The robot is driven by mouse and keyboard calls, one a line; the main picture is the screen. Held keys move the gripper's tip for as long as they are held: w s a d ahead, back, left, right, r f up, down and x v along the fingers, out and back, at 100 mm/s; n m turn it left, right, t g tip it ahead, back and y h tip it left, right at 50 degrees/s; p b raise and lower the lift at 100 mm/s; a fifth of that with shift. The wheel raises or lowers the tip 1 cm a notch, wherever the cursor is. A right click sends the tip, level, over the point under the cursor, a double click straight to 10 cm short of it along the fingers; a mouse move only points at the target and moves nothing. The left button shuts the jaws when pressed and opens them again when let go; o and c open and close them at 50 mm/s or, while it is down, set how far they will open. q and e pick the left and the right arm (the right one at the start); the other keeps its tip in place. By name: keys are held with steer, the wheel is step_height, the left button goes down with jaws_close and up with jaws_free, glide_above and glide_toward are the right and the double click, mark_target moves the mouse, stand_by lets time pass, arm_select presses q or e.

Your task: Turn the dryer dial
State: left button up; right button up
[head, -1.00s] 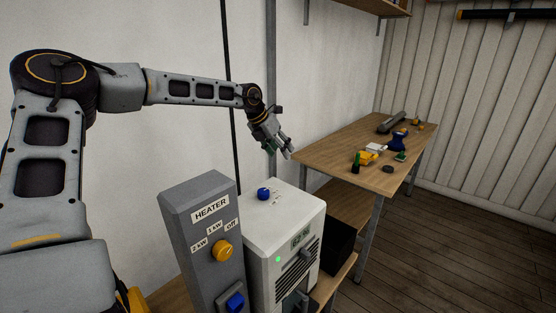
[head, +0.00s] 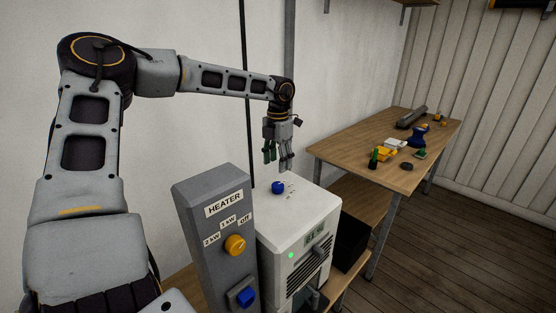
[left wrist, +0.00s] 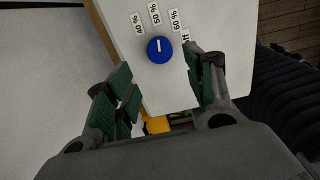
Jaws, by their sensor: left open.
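The dryer is a white box (head: 306,217) with a small display, a green light and a blue dial (head: 277,187) on its top. In the left wrist view the dial (left wrist: 159,49) has a white mark turned towards the 50 % label, between labels for 40 % and 60 %; an off label is partly hidden by a finger. My left gripper (head: 277,160) points down just above the dial, apart from it. In the left wrist view its green-padded fingers (left wrist: 163,82) are spread, with nothing between them. My right gripper is out of view.
A grey heater panel (head: 213,238) with an orange knob (head: 235,245) and a blue switch (head: 246,296) stands close left of the dryer. A wooden table (head: 345,157) with several small items is behind to the right. The white wall is close behind my arm.

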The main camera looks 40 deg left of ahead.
mark_target(278, 184)
arm_select(q)
steer(key=shift+w, duration=0.1)
stand_by(0.3)
steer(key=shift+f, duration=0.2)
steer(key=shift+f+b, duration=1.4)
steer(key=shift+f, duration=1.3)
steer(key=shift+f+b, duration=0.35)
steer(key=shift+f, duration=1.25)
steer(key=shift+c, duration=0.4)
steer(key=c, duration=0.5)
